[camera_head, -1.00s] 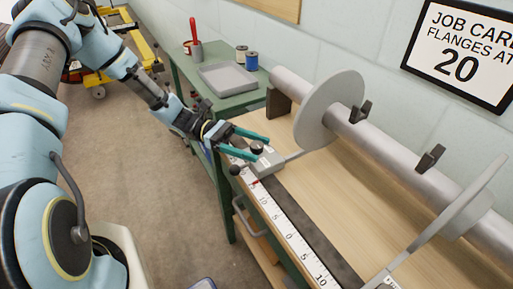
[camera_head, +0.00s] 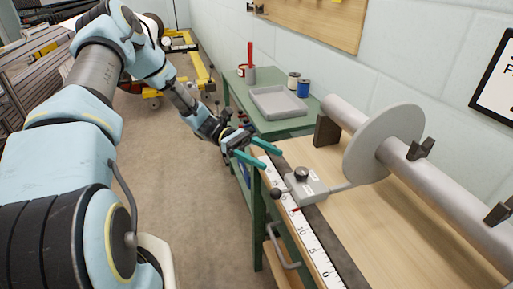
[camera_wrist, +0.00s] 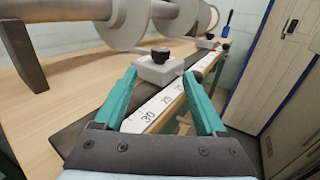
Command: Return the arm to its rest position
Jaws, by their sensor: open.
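My gripper (camera_head: 259,154) has two teal fingers, spread apart with nothing between them. My arm reaches in from the left of the head view, bent at the elbow.
The bench carries a white numbered scale (camera_head: 307,239) and a grey roller with a round flange (camera_head: 384,143). A yellow pallet jack (camera_head: 201,68) stands behind. The floor (camera_head: 175,190) is clear.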

